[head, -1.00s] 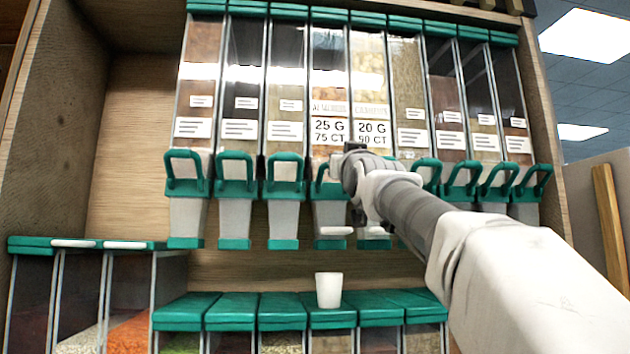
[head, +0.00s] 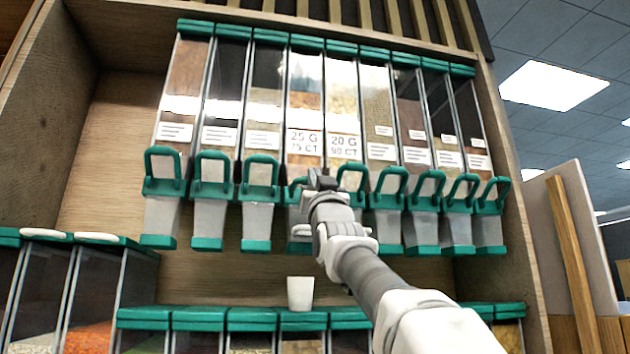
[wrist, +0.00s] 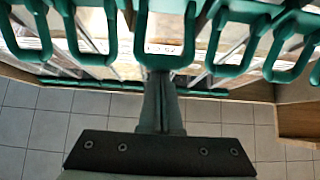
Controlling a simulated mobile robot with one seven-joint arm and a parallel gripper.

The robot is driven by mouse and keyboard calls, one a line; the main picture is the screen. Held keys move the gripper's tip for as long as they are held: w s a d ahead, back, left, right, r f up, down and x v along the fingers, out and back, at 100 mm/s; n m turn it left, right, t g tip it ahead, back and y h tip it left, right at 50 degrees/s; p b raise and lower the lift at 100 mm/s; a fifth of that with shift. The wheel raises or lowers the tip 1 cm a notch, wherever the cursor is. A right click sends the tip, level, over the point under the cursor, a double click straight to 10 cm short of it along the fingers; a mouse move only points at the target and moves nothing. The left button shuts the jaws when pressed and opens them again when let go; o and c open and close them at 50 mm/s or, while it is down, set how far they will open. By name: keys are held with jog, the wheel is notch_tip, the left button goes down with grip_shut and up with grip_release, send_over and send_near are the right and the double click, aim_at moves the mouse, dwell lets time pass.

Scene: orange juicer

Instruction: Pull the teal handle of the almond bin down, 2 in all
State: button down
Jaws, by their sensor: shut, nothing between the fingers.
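The almond bin (head: 306,88) is the clear dispenser with the "25 G 75 CT" label, in the middle of the upper row in the head view. Its teal handle (head: 294,190) shows only in part behind my gripper (head: 320,178). My gripper is shut and empty, at the front of this bin near the handle's right side. In the wrist view, my gripper's fingers (wrist: 159,76) reach up to the bottom of the central teal handle loop (wrist: 165,62). They overlap it there; I cannot tell if they touch.
The "20 G" bin (head: 343,95) and its handle (head: 352,178) stand close to the right. A similar bin (head: 266,90) stands close to the left. A white cup (head: 300,293) stands below on the teal lids of the lower bins (head: 250,318).

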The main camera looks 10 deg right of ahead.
jog(key=shift+w+f, duration=0.35)
jog(key=shift+f, duration=0.2)
jog(key=b+v, duration=0.7)
jog(key=v, duration=1)
jog(key=shift+s+r, duration=0.25)
jog(key=shift+s, duration=0.25)
dwell(0.5)
